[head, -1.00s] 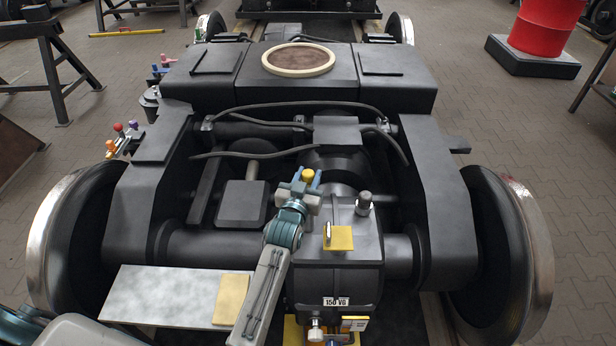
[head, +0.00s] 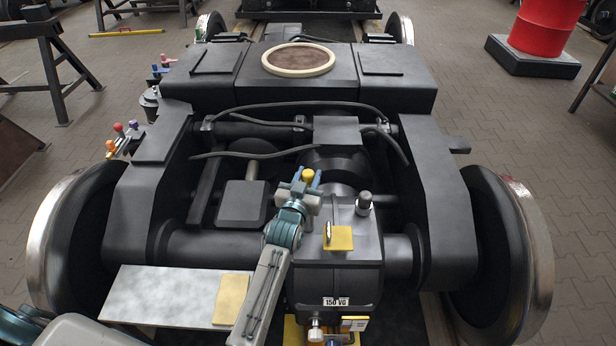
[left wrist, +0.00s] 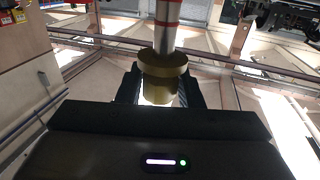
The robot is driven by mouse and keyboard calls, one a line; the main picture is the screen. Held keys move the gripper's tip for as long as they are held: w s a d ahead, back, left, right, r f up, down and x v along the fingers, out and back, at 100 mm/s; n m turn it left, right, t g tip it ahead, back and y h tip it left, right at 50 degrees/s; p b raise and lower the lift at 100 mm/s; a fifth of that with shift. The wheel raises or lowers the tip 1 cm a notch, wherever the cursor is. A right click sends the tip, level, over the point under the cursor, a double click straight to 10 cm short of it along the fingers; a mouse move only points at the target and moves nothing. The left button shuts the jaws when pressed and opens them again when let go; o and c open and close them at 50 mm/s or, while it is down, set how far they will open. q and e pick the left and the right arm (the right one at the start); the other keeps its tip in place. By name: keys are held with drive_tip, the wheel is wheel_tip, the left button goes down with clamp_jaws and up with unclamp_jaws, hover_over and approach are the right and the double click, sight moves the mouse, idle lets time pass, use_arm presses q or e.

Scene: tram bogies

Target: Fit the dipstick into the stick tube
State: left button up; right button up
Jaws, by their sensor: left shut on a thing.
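My left gripper (head: 307,179) is shut on the dipstick (head: 308,174), whose yellow head shows between the blue fingertips above the gearbox. In the left wrist view, the gripper (left wrist: 160,92) is closed around the dull-yellow round head (left wrist: 162,68). A silver rod with red bands (left wrist: 167,24) runs from that head toward the top of the picture. In the head view, the gripper and arm hide whatever lies directly beneath the head. I cannot make out the stick tube's mouth or tell whether the stick is in it. My right gripper is not in view.
The dark gearbox (head: 335,283) has a yellow plate (head: 339,239) and a grey-capped post (head: 364,202) on top. Black hoses (head: 290,106) cross behind. A pale board (head: 165,293) with a tan pad (head: 231,299) lies left of my forearm. Large wheels flank the frame.

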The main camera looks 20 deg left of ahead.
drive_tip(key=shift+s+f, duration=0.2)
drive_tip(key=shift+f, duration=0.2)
use_arm(q)
drive_tip(key=shift+f+b, duration=0.3)
drive_tip(key=shift+f, duration=0.15)
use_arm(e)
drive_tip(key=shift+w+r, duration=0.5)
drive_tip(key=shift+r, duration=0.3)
use_arm(q)
drive_tip(key=shift+f, duration=0.15)
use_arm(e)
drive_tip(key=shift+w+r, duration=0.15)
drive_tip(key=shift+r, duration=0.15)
use_arm(q)
drive_tip(key=shift+f+b, duration=0.4)
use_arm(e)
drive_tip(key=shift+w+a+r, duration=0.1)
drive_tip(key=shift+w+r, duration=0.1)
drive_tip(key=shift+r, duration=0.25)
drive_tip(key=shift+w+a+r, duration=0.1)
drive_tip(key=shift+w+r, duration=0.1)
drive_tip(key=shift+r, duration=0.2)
use_arm(q)
drive_tip(key=shift+f, duration=0.15)
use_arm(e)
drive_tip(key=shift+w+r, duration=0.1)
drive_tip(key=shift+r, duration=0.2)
